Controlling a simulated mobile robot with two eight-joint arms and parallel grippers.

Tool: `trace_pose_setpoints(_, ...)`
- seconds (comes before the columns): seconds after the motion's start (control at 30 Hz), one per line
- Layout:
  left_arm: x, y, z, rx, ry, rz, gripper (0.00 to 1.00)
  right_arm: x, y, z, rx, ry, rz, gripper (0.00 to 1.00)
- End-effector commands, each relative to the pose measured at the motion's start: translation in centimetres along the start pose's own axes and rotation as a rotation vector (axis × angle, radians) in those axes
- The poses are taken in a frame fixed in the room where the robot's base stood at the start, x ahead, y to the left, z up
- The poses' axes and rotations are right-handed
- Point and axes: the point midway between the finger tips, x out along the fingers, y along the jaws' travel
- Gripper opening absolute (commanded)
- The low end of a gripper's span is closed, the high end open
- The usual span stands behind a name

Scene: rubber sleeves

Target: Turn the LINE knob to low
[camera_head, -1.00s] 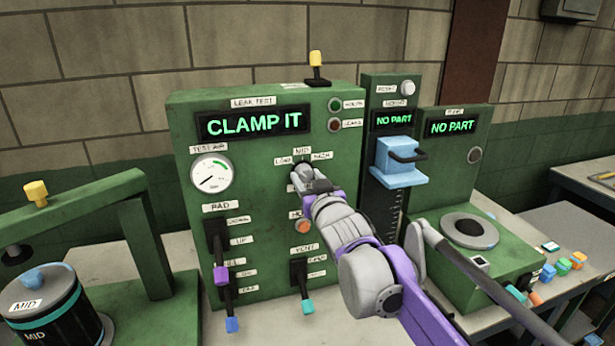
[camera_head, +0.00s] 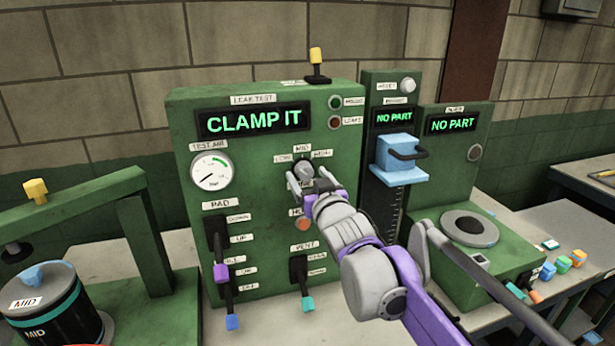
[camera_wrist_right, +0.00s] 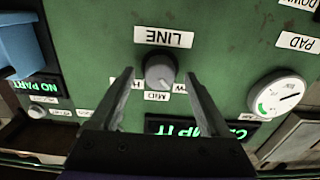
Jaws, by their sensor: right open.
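The LINE knob (camera_head: 304,170) is a grey round knob on the green leak-test panel (camera_head: 265,190), under the LOW, MID and HIGH labels. In the right wrist view, which is upside down, the knob (camera_wrist_right: 160,71) sits beneath the LINE label (camera_wrist_right: 163,38). My right gripper (camera_head: 305,184) is at the knob. In the wrist view the fingers of this gripper (camera_wrist_right: 160,78) are open, one on each side of the knob with gaps visible. I cannot tell which label the knob points to. My left gripper is not in view.
The panel's display (camera_head: 254,121) reads CLAMP IT. A gauge (camera_head: 211,172) and PAD lever (camera_head: 221,272) are at the left, a VENT lever (camera_head: 307,304) below the knob. A blue slider block (camera_head: 398,157) stands at the right, a lidded pot (camera_head: 55,318) at the left.

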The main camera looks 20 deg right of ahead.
Motion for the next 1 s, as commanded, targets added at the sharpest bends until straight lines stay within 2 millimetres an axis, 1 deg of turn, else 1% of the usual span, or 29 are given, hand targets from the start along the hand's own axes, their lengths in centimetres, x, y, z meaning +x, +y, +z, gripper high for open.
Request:
trace_pose_setpoints(0.3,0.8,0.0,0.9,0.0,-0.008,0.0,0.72,-5.9,0.0,0.2,-0.001,-0.001,0.0,0.8)
trace_pose_setpoints(0.5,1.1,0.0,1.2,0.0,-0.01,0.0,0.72,-8.8,0.0,0.1,-0.001,0.0,0.0,0.8)
trace_pose_setpoints(0.6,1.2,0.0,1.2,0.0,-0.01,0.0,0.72,-9.6,0.0,0.1,-0.001,0.0,0.0,0.8)
trace_pose_setpoints(0.7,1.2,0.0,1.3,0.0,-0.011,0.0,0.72,-9.9,0.0,0.1,0.0,0.0,0.0,0.8)
trace_pose_setpoints(1.0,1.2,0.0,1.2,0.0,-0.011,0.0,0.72,-9.9,0.0,0.0,0.0,0.0,0.0,0.8)
